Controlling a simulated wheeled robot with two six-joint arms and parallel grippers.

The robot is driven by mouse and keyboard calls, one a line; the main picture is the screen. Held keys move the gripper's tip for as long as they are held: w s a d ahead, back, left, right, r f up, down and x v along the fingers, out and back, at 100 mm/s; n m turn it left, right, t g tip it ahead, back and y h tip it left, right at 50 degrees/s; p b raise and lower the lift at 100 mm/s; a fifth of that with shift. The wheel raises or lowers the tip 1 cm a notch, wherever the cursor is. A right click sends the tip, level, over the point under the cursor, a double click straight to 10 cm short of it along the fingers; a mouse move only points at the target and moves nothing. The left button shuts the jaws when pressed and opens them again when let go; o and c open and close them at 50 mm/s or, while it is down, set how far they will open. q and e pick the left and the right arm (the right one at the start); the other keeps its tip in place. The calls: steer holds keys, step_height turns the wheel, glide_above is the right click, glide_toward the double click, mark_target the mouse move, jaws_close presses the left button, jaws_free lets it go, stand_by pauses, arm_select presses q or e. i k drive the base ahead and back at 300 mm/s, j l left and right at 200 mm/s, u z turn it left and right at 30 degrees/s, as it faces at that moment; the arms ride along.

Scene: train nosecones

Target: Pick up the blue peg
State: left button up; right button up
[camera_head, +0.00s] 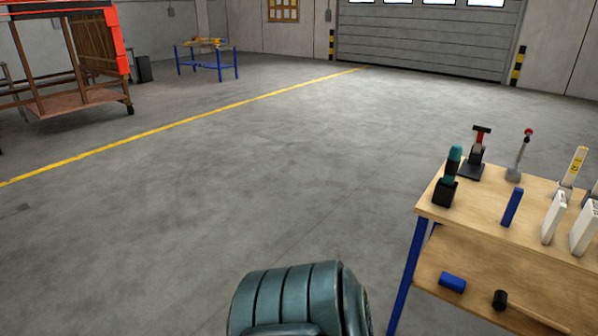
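A slim blue bar (512,208), which may be the blue peg, is on the top of the wooden workbench (470,222) at the right; I cannot tell if it stands or lies. A shorter blue block (452,282) lies on the lower shelf of the same bench, near its left end. I cannot tell for sure which of the two is the peg. Neither of my grippers is in view. A rounded teal part at the bottom middle appears to be a link of my arm, apart from the bench in the picture.
A teal-handled tool (452,168) in a black holder, a red-topped black stand (478,152), a red-knobbed lever (521,155) and several white pieces share the benchtop. A black cylinder (500,299) lies on the shelf. The floor (270,190) left of the bench is clear.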

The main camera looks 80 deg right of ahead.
mark_target(515, 199)
steer(key=z, duration=4.1)
steer(key=i+l, duration=0.45)
steer(key=i+l+u, duration=0.1)
steer(key=i+l, duration=0.35)
steer(key=l, duration=0.15)
